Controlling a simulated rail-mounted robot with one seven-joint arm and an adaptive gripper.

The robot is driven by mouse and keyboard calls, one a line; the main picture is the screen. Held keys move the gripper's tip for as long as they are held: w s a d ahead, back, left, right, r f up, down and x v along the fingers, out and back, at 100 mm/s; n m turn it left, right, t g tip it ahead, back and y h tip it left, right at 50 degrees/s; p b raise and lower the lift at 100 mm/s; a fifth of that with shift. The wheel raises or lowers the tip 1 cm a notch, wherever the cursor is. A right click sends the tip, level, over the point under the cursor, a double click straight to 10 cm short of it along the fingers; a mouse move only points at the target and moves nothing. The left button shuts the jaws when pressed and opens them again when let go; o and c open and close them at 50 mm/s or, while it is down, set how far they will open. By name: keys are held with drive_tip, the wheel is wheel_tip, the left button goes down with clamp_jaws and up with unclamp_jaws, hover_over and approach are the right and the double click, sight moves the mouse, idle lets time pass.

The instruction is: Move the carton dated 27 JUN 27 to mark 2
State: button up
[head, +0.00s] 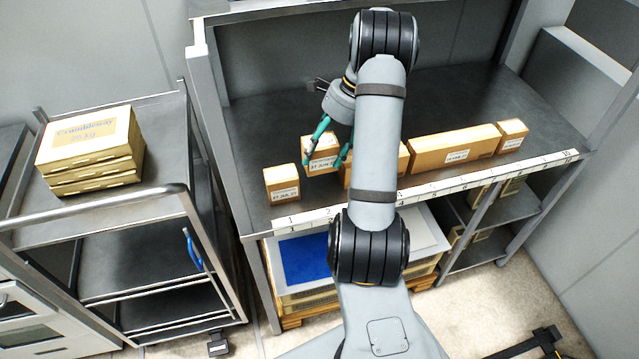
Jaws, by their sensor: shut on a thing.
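A small brown carton (318,143) with a white date label is between the teal fingertips of my gripper (324,162), which is shut on it. Its label seems to read 27 JUN, and its end is hard to read behind a finger. The carton is behind the front row and above the strip around mark 2 (330,213). I cannot tell whether it touches the shelf. My arm crosses the view and hides part of the shelf and of the carton right of the held one.
A small carton (281,184) stands left, behind mark 1. Right of my arm are a long carton (455,148) and a small carton (512,134). The numbered strip (480,181) runs along the shelf's front edge. Stacked packs (92,150) lie on the left cart.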

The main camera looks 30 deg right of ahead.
wheel_tip(320, 180, down, 8)
drive_tip(key=shift+f+p, duration=0.25)
drive_tip(key=shift+p, duration=0.45)
drive_tip(key=shift+a, duration=0.1)
drive_tip(key=shift+f+b, duration=0.2)
drive_tip(key=shift+b, duration=0.1)
drive_tip(key=o, duration=1.3)
drive_tip(key=shift+r, duration=0.1)
drive_tip(key=shift+c, duration=0.2)
drive_tip(key=b+v, duration=0.1)
drive_tip(key=v, duration=1.1)
